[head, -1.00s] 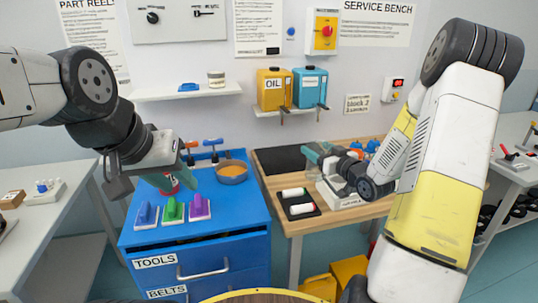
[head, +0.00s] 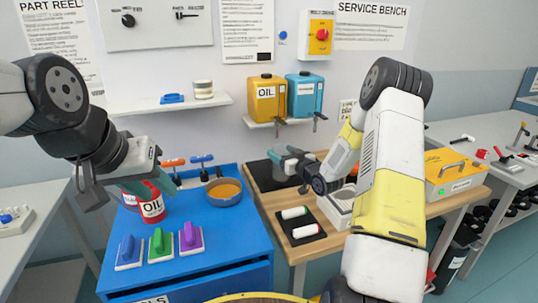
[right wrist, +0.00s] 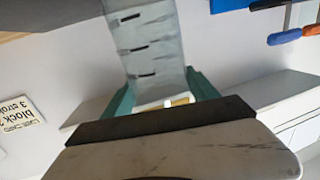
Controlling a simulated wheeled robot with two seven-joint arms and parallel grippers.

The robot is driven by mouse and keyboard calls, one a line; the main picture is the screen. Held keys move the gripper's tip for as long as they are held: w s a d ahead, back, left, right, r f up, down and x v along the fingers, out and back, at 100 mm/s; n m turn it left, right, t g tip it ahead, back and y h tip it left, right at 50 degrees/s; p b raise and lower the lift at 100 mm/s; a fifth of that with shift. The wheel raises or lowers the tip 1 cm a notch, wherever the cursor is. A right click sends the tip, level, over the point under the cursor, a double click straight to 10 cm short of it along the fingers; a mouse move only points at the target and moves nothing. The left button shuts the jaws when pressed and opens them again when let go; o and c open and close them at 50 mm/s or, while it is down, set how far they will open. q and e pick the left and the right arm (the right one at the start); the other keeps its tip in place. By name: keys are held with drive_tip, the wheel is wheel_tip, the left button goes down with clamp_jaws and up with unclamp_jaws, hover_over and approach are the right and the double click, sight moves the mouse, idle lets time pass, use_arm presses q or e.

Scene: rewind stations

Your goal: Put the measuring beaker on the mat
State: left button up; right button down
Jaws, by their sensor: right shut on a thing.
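The measuring beaker (right wrist: 152,45) is clear with dark marks. My right gripper (right wrist: 162,95) is shut on it, with green fingers on either side. In the head view my right gripper (head: 283,158) holds the beaker over the dark mat (head: 265,181) on the wooden bench; the gap between beaker and mat is hard to judge. My left gripper (head: 135,190) is beside the red oil can (head: 151,205) above the blue cabinet. It seems to hold nothing, but its fingers overlap and their opening is unclear.
A black tray (head: 308,240) with two white rolls lies in front of the mat. A white device (head: 338,208) and a yellow case (head: 452,172) stand to its right. An orange-filled bowl (head: 224,190) is on the blue cabinet.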

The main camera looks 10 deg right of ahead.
drive_tip(key=w+f, duration=0.1)
drive_tip(key=w+a+f, duration=0.1)
drive_tip(key=w, duration=0.1)
drive_tip(key=shift+a+f, duration=0.1)
drive_tip(key=shift+a, duration=0.1)
drive_tip(key=shift+w+f, duration=0.3)
drive_tip(key=shift+w, duration=0.05)
drive_tip(key=shift+f, duration=0.2)
drive_tip(key=shift+c, duration=1.1)
unclamp_jaws()
